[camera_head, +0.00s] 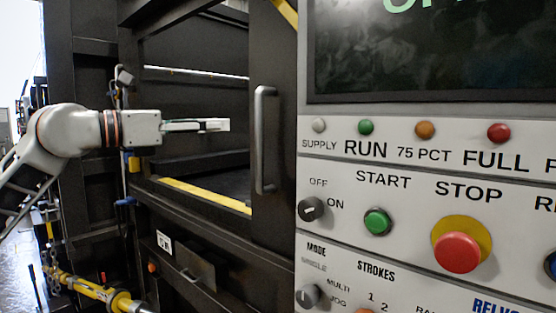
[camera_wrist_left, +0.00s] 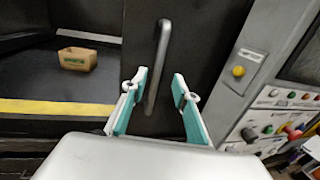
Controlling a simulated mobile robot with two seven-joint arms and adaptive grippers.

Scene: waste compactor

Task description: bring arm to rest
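My left gripper (camera_head: 226,125) reaches in from the left in the head view, in front of the compactor's dark opening. It is apart from the vertical grey door handle (camera_head: 264,140), to the handle's left. In the left wrist view the two teal-lined fingers (camera_wrist_left: 160,85) are spread with nothing held. The handle (camera_wrist_left: 158,65) shows beyond and between them there. The dark door (camera_head: 272,80) stands to the right of the opening, leaving the chamber visible. My right gripper is in neither view.
The control panel (camera_head: 425,170) with buttons and a screen fills the right side. A cardboard box (camera_wrist_left: 77,59) sits on the chamber floor behind a yellow edge strip (camera_wrist_left: 55,107). A yellow bar (camera_head: 90,288) lies low at the left.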

